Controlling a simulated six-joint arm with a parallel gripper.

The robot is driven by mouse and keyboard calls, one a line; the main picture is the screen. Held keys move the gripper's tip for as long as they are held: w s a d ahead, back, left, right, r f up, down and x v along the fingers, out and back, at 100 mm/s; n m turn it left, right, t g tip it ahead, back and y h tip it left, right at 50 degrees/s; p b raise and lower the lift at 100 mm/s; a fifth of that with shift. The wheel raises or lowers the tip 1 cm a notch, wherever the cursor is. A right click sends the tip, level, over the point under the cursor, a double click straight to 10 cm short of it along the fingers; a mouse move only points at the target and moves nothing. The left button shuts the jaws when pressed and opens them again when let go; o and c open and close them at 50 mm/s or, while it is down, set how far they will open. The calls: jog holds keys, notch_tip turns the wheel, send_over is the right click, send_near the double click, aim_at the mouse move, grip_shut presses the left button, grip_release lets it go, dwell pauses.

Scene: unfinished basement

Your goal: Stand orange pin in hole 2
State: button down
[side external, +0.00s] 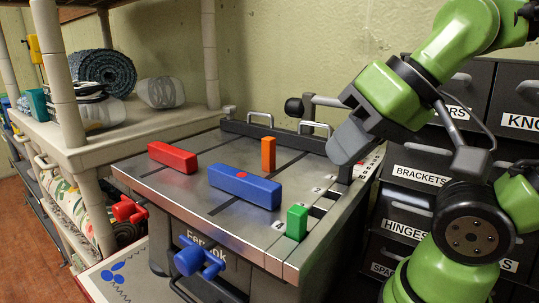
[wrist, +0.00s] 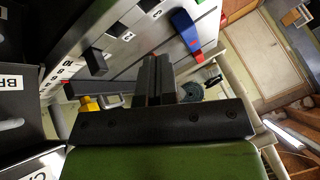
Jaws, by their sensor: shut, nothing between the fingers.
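The orange pin (side external: 268,153) stands upright on the metal worktop (side external: 216,203) toward the back, left of the row of dark square holes (side external: 317,212). In the wrist view part of the hole row (wrist: 116,30) shows at upper left, with small number labels. My gripper (side external: 345,143) is above the back right of the worktop, to the right of the orange pin and apart from it. In the wrist view its fingers (wrist: 154,80) are together and empty.
A green block (side external: 297,222) stands upright at the near end of the hole row. A blue block (side external: 244,187) with a red spot and a red block (side external: 173,157) lie on the worktop. Labelled dark drawers (side external: 420,178) are at right, shelving (side external: 130,127) at left.

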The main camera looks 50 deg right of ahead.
jog(key=c, duration=1)
grip_release()
jog(key=shift+o, duration=0.2)
jog(key=w+d+r+n+g+h, duration=0.1)
jog(key=w+d+r+n+g, duration=0.2)
jog(key=w+r, duration=0.35)
jog(key=g+h, duration=0.1)
jog(key=g, duration=0.3)
send_near(269, 138)
jog(key=shift+n, duration=0.4)
jog(key=shift+f, duration=0.25)
jog(key=shift+w+f, duration=0.1)
jog(key=shift+f, duration=4.55)
